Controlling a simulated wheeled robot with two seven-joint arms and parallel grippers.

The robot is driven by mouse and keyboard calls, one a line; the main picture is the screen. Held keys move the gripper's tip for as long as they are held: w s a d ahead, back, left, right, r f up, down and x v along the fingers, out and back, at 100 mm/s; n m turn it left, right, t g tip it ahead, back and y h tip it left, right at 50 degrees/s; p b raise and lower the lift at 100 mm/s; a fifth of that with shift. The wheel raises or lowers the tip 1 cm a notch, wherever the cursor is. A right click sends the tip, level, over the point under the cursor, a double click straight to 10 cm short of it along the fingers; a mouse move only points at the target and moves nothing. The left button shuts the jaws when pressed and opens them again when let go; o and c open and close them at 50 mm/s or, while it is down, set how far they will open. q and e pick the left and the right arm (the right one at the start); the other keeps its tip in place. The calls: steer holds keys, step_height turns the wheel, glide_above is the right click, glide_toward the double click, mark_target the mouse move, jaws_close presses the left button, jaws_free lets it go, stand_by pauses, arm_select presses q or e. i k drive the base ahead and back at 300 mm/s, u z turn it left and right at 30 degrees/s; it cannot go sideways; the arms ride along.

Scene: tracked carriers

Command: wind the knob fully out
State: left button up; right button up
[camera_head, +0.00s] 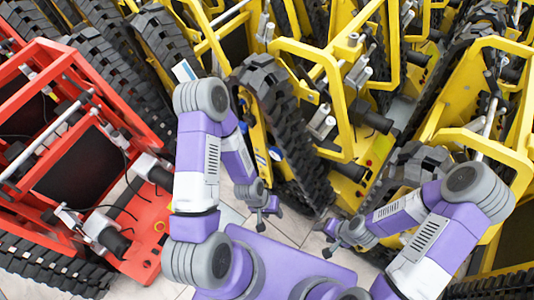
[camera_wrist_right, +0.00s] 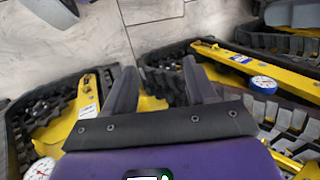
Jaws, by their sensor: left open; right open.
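I cannot make out for certain which part is the knob. My left gripper (camera_head: 266,207) is open and empty, low in the middle of the head view, just left of a yellow carrier's black track (camera_head: 290,140). My right gripper (camera_head: 332,238) is open, to the right of the left one and over the floor near the track's lower end. In the right wrist view its two dark fingers (camera_wrist_right: 162,85) stand wide apart with nothing between them. A round white dial (camera_wrist_right: 263,84) sits on a yellow track frame to their right, apart from them.
A red carrier (camera_head: 150,245) with black tracks fills the left. Several yellow carriers (camera_head: 430,140) crowd the back and right, with bars and frames close to my arms. Bare tiled floor (camera_wrist_right: 60,40) shows in a narrow gap. Another white dial (camera_wrist_right: 40,168) is at lower left.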

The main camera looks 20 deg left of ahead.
mark_target(243, 127)
steer(key=z, duration=0.95)
steer(key=k, duration=1.35)
steer(key=u, duration=2.15)
steer(key=i, duration=0.5)
steer(key=z, duration=0.05)
